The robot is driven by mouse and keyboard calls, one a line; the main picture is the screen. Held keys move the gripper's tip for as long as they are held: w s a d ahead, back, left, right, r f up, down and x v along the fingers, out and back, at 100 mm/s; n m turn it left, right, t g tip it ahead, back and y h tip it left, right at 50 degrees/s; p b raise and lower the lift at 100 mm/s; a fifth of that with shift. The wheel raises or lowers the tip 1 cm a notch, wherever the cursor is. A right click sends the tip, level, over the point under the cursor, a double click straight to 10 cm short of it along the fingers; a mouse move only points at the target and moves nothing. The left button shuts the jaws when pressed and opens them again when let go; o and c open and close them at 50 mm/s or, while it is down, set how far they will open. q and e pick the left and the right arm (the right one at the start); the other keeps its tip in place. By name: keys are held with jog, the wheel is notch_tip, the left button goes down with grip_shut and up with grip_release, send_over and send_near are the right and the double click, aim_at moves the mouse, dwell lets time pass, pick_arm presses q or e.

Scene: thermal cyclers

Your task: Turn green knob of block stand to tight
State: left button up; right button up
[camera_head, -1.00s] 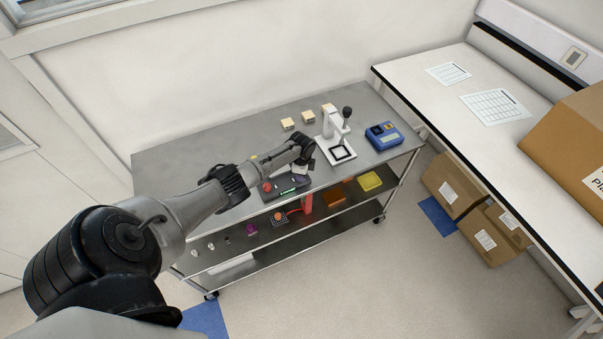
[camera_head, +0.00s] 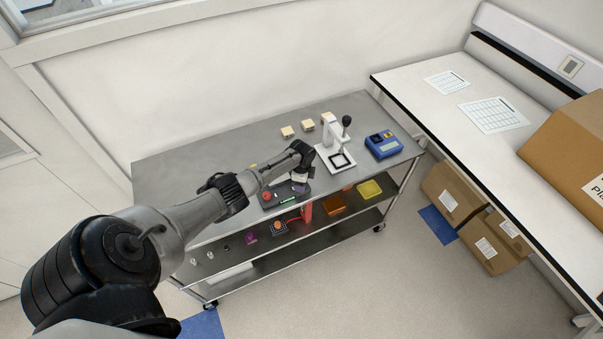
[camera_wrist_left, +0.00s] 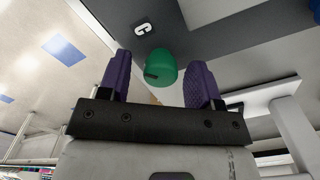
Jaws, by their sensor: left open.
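The green knob (camera_wrist_left: 160,68) shows large in the left wrist view, rounded with a dark slot-like mark on its side. It stands between the purple fingers of my left gripper (camera_wrist_left: 158,80), with a visible gap on both sides. The gripper is open and seems not to touch it. In the head view my left gripper (camera_head: 300,187) is at the front edge of the cart top, beside a dark unit (camera_head: 270,203) with a red knob and a green strip. I cannot make out the green knob there; the gripper may hide it. My right gripper is not in view.
The lower shelf holds an orange box (camera_head: 334,205) and a yellow tray (camera_head: 370,189). The cart top's left is clear.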

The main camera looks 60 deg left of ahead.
pick_arm(q)
notch_tip(320, 180, up, 13)
jog(key=p, duration=0.1)
jog(key=shift+r, duration=0.2)
dwell(0.4)
dwell(0.4)
